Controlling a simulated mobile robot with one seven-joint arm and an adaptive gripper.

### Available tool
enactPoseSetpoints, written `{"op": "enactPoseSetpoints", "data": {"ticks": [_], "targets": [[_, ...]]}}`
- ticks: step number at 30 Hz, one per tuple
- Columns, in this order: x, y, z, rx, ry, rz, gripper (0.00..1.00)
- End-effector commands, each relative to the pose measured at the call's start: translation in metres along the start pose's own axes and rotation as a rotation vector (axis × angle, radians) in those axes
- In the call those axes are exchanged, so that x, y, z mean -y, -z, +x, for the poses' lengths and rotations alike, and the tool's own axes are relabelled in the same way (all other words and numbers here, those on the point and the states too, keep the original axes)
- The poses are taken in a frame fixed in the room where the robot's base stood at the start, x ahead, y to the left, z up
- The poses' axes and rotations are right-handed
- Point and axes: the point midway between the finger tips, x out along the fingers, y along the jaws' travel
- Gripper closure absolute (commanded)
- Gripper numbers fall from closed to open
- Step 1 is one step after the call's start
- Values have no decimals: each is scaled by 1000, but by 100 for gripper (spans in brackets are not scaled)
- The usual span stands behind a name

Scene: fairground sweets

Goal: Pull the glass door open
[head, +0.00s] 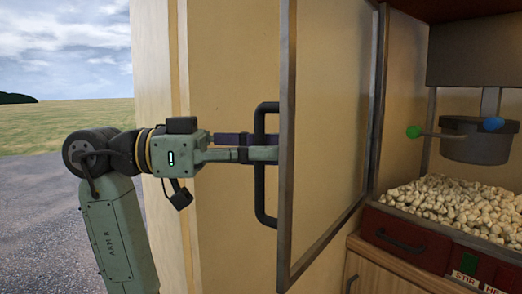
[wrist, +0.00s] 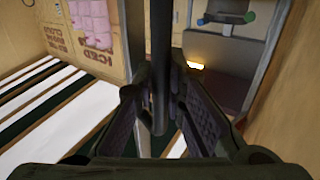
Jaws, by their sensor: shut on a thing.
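The glass door (head: 330,130) is a clear pane in a grey metal frame. It stands swung out from the popcorn cabinet at the right of the head view, and the inside is exposed. Its black upright handle (head: 262,190) is on the door's left side. My gripper (head: 266,147) reaches in from the left and is shut on the handle at about mid-height. In the wrist view the handle's dark bar (wrist: 160,60) runs upright between the two finger pads (wrist: 160,115). The fingertips are partly hidden behind the door frame and handle.
The cabinet holds a popcorn heap (head: 455,210) under a dark kettle (head: 478,140) with green and blue knobs. A dark red drawer front (head: 415,240) is below. A cream wall (head: 225,70) stands behind my gripper. Open ground lies at the left. The wrist view shows pink bags (wrist: 92,22).

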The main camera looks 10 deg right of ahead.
Motion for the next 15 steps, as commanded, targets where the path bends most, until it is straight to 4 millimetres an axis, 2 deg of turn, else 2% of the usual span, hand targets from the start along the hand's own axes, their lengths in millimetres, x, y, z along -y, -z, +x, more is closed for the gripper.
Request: {"op": "enactPoseSetpoints", "data": {"ticks": [11,12,15], "targets": [[-1,-1,-1,2,-3,-1,100],[-1,-1,-1,2,-3,-1,86],[-1,-1,-1,1,-3,0,80]]}}
